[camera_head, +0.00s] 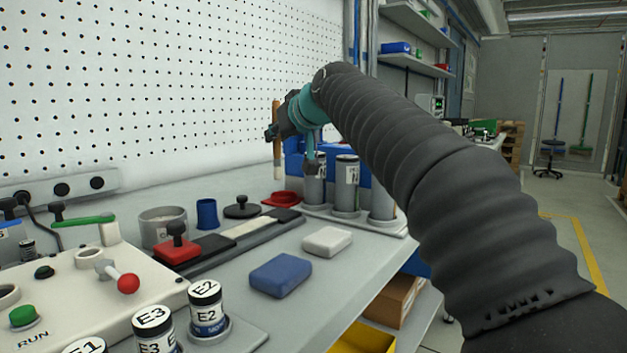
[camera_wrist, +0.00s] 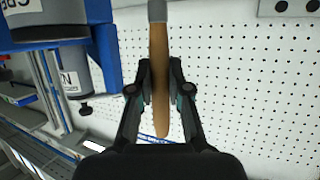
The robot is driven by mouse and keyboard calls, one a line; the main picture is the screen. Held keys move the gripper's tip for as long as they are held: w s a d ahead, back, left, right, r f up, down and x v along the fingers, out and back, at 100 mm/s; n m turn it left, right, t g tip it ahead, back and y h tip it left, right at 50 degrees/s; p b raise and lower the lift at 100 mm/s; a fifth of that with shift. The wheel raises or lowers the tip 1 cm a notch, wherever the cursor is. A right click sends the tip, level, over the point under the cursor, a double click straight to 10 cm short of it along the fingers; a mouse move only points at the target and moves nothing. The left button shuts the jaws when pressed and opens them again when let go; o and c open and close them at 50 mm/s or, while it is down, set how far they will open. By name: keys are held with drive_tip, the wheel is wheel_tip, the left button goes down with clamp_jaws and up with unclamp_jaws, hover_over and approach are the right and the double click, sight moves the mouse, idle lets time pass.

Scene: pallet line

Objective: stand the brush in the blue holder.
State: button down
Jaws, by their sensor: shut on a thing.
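The brush (camera_head: 276,140) has a brown wooden handle and a pale lower end, and hangs upright above the bench. My gripper (camera_head: 272,132) is shut on its handle; the wrist view shows the brush handle (camera_wrist: 158,75) between both fingers of my gripper (camera_wrist: 160,88). The blue holder (camera_head: 207,213) is a small dark blue cup on the bench, lower and to the left of the brush, apart from it. The holder does not clearly show in the wrist view.
A grey cup (camera_head: 162,228) stands left of the holder. A black-knobbed disc (camera_head: 241,208) and a red dish (camera_head: 281,199) lie to its right. Grey canisters (camera_head: 346,185) stand in a rack near my arm. A blue block (camera_head: 280,275) and a white block (camera_head: 327,241) lie in front.

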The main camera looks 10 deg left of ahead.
sight(281, 168)
drive_tip(key=shift+w+d+f+b, duration=0.1)
drive_tip(key=shift+f+b, duration=0.4)
drive_tip(key=shift+f, duration=1.3)
drive_tip(key=shift+w+d+f+b, duration=0.1)
drive_tip(key=shift+f+b, duration=0.4)
drive_tip(key=shift+f, duration=1.25)
drive_tip(key=shift+a, duration=0.1)
drive_tip(key=shift+f, duration=0.25)
drive_tip(key=c, duration=1.1)
unclamp_jaws()
drive_tip(key=shift+r, duration=0.1)
